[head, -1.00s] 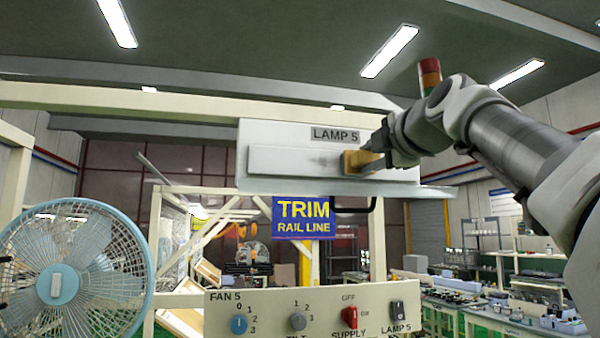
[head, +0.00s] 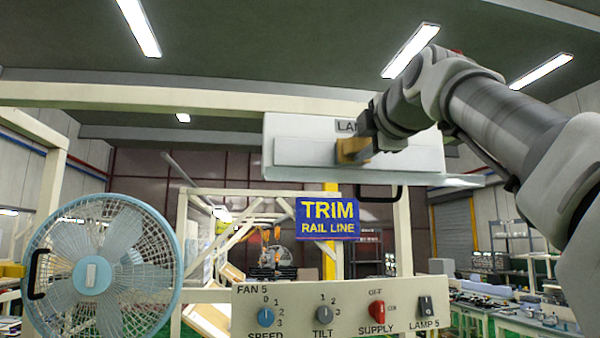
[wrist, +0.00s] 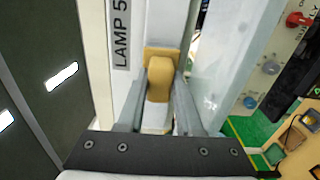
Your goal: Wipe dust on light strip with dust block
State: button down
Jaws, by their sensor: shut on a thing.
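My gripper (head: 364,142) is shut on the tan dust block (head: 350,151), in front of the lamp panel (head: 290,129). In the wrist view the block (wrist: 158,80) is between the two fingers. Its wider far end is against or very close to the pale light strip (head: 305,153); I cannot tell if they touch. The strip runs across the panel below the LAMP 5 label (head: 345,126), which my arm partly covers. I cannot make out clear dust on the visible part of the strip. My gripper and arm hide part of its right side.
A control board (head: 345,307) with knobs and switches is below the panel. A blue fan (head: 95,270) stands at the left. A blue TRIM RAIL LINE sign (head: 327,218) hangs under the panel.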

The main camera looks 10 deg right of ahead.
jog(key=shift+a+b, duration=0.85)
jog(key=shift+a, duration=2.65)
jog(key=shift+d+r+p, duration=0.1)
jog(key=shift+d+p, duration=0.3)
jog(key=shift+d, duration=0.1)
jog(key=shift+d+p, duration=3.25)
jog(key=shift+d, duration=2.9)
jog(key=shift+d+p, duration=0.6)
jog(key=shift+d, duration=2.7)
